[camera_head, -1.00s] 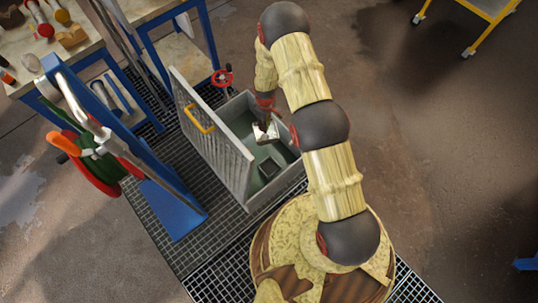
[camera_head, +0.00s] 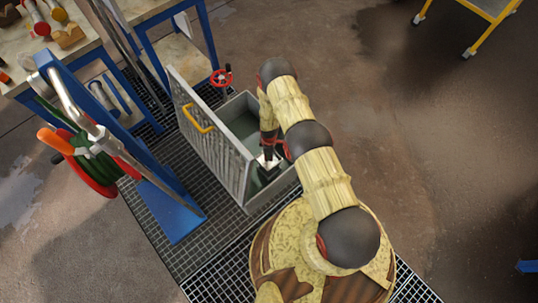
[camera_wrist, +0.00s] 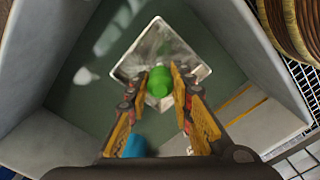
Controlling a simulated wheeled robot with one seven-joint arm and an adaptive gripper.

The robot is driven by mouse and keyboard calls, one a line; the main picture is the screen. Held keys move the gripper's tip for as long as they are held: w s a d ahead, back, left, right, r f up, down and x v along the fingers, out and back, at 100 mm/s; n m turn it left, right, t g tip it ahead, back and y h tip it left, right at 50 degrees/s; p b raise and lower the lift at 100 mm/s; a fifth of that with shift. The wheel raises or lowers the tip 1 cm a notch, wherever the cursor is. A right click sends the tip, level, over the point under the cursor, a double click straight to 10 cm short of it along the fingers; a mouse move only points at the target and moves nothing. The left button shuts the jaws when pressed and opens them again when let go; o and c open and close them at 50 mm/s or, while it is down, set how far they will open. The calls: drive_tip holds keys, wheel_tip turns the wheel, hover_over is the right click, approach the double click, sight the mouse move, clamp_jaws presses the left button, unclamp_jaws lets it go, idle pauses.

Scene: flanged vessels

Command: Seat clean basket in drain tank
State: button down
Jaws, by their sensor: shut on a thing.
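My gripper (camera_wrist: 160,85) is shut on the green knob (camera_wrist: 159,80) of a square metal basket (camera_wrist: 158,42). In the wrist view the basket hangs below the fingers, inside the grey drain tank (camera_wrist: 35,50). In the head view my gripper (camera_head: 268,152) is down inside the tank (camera_head: 276,203), toward its near end. The dark square spot on the tank floor is now largely hidden by the basket and gripper. I cannot tell whether the basket touches the floor.
The tank's grated lid (camera_head: 212,135) stands open on the left, with a yellow handle (camera_head: 198,118). A red valve wheel (camera_head: 221,77) is behind the tank. A blue post with a hose reel (camera_head: 92,170) stands at left. A blue thing (camera_wrist: 135,146) shows below the fingers.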

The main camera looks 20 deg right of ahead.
drive_tip(key=shift+d, duration=0.1)
wheel_tip(320, 180, down, 3)
drive_tip(key=b, duration=0.2)
drive_tip(key=shift+f+b, duration=0.1)
drive_tip(key=shift+b, duration=0.3)
drive_tip(key=shift+f, duration=0.9)
drive_tip(key=shift+f, duration=0.2)
idle(0.4)
drive_tip(key=shift+f, duration=0.3)
drive_tip(key=shift+f, duration=0.7)
drive_tip(key=shift+f, duration=0.3)
drive_tip(key=shift+f, duration=0.65)
drive_tip(key=c, duration=1.5)
unclamp_jaws()
drive_tip(key=shift+f, duration=0.1)
